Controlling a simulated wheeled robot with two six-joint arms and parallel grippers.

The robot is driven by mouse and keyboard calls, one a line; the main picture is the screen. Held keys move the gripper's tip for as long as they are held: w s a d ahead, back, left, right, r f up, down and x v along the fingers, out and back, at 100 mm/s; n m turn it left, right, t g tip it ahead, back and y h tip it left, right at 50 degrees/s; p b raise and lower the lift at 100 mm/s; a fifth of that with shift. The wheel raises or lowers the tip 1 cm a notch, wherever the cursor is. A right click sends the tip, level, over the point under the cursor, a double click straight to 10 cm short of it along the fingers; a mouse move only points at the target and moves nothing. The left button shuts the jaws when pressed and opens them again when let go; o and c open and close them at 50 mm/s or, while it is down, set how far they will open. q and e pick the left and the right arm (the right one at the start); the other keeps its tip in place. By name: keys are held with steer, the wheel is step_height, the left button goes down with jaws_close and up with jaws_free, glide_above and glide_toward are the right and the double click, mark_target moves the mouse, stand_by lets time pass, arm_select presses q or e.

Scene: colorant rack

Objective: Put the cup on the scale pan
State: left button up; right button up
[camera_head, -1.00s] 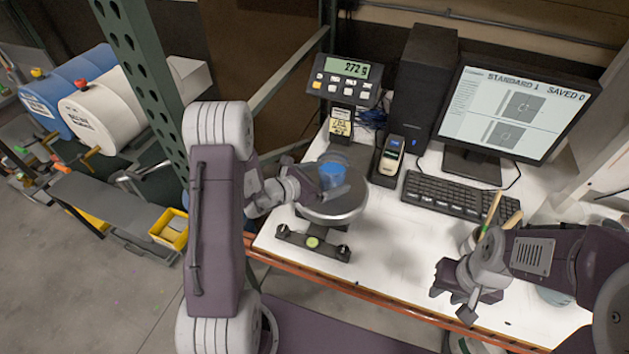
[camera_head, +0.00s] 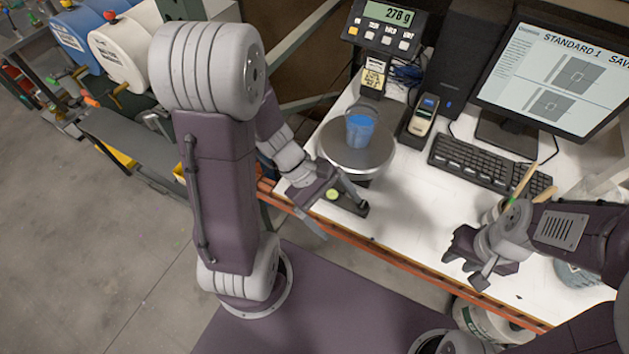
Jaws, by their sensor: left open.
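The blue cup (camera_head: 360,131) stands upright on the round metal scale pan (camera_head: 335,150). The scale's display (camera_head: 390,13) reads 278 g. My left gripper (camera_head: 338,212) is open and empty, in front of the pan and lower in the picture, apart from the cup. My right gripper (camera_head: 468,262) is over the front right part of the table. Its fingers are small and partly turned away, so its opening is unclear.
A handheld device (camera_head: 424,114) in a dock stands right of the pan. A keyboard (camera_head: 485,166), a monitor (camera_head: 555,80) and a black computer tower (camera_head: 470,60) are behind. A container with sticks (camera_head: 520,185) is near my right arm. The table's middle front is clear.

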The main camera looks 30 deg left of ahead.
arm_select(q)
steer(key=a+f+m+t+y+b, duration=0.1)
steer(key=a+m+y, duration=0.5)
steer(key=m, duration=0.7)
steer(key=shift+w+a+f+y+b, duration=0.35)
steer(key=shift+w+a+y, duration=0.1)
steer(key=shift+y, duration=0.15)
steer(key=shift+d, duration=0.1)
